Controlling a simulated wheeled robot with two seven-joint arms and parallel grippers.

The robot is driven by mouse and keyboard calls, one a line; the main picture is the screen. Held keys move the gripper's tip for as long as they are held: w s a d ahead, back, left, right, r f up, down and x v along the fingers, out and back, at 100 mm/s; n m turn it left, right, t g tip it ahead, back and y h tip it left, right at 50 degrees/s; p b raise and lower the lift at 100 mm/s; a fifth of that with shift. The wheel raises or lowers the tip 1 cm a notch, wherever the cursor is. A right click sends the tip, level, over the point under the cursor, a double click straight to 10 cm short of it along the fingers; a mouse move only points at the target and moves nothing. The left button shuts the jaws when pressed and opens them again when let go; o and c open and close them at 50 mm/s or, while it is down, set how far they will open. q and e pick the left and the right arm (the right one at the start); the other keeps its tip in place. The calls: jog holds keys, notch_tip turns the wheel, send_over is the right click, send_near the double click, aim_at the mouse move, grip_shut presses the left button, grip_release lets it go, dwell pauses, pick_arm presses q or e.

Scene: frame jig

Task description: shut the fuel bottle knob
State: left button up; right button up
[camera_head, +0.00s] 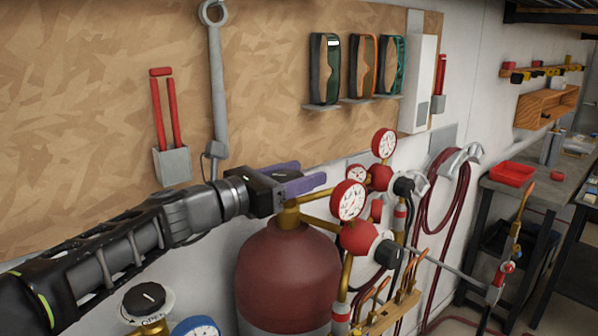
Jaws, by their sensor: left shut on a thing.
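The fuel bottle is taken to be the dark red cylinder (287,270), which stands below the middle of the view with a brass valve (289,217) on top. My left gripper (306,181) reaches in from the left, its purple fingers right above this valve. It is shut on what appears to be the valve's knob. The gripper hides most of the knob, so its turn position cannot be read. My right gripper is not in view.
Red gauges (349,201) and a regulator (357,238) sit close to the right of the gripper. Another black knob (146,299) with a lettered plate is at lower left. A wrench (217,80) hangs on the board. A workbench (541,188) stands at right.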

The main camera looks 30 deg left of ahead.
pick_arm(q)
jog(key=o, duration=1.4)
jog(key=v, duration=0.7)
jog(key=shift+s+a, duration=0.1)
jog(key=shift+s, duration=0.3)
